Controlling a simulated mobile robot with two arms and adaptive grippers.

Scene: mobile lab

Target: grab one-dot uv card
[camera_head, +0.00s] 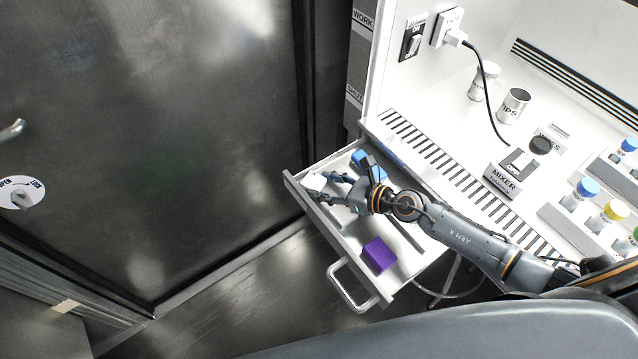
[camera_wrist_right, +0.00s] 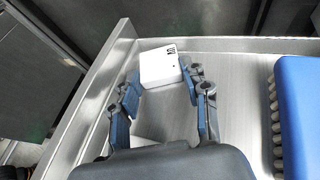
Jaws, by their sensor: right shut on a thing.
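A small white card (camera_wrist_right: 158,72) with dark print and a dot on its side shows near the drawer's far corner in the wrist view. It also shows as a white piece (camera_head: 315,181) at the left end of the open drawer in the head view. My right gripper (camera_wrist_right: 160,88) has its fingers on either side of the white card and is shut on it. In the head view the right gripper (camera_head: 329,187) reaches into the drawer from the right. My left gripper is not in view.
Another white piece (camera_wrist_right: 143,142) lies partly hidden under the gripper. The workbench above holds a mixer (camera_head: 505,180) and several capped bottles.

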